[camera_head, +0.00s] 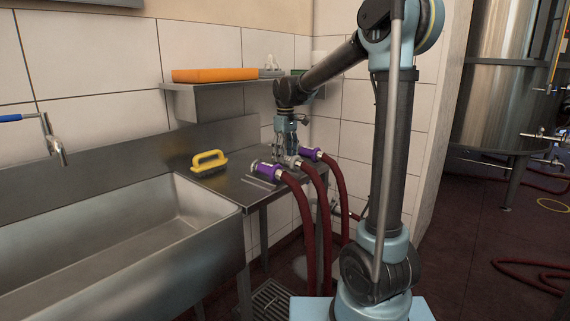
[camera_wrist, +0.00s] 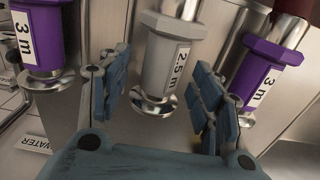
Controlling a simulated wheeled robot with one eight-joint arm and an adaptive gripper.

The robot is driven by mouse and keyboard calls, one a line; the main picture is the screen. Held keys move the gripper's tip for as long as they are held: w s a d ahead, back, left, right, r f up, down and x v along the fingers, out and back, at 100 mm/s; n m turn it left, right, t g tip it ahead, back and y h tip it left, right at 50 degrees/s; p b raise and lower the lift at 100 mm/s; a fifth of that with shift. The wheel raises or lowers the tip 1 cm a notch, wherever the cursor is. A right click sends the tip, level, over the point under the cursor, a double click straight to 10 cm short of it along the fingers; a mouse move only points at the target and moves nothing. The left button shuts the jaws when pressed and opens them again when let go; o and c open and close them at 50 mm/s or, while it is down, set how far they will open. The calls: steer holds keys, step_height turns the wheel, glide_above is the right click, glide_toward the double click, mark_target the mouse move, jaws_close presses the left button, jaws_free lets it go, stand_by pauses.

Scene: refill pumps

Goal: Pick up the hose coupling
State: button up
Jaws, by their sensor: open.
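Three hose couplings lie side by side on the steel counter, each on a dark red hose. The grey coupling (camera_wrist: 168,64), labelled 2.5 m, is in the middle and also shows in the head view (camera_head: 293,161). A purple coupling (camera_wrist: 40,35) labelled 3 m is to its left in the wrist view, and another purple coupling (camera_wrist: 258,72) labelled 3 m is to its right. My gripper (camera_wrist: 161,75) is open, with its fingers on either side of the grey coupling and gaps visible. In the head view my gripper (camera_head: 285,147) points down over the counter.
A yellow-handled brush (camera_head: 208,161) lies on the counter (camera_head: 228,184) beside the steel sink (camera_head: 120,240). A wall shelf (camera_head: 225,97) holding an orange item (camera_head: 214,74) is behind my arm. A WATER label (camera_wrist: 34,144) lies at lower left in the wrist view.

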steer(key=shift+f, duration=1)
jaws_close()
steer(key=shift+r, duration=0.1)
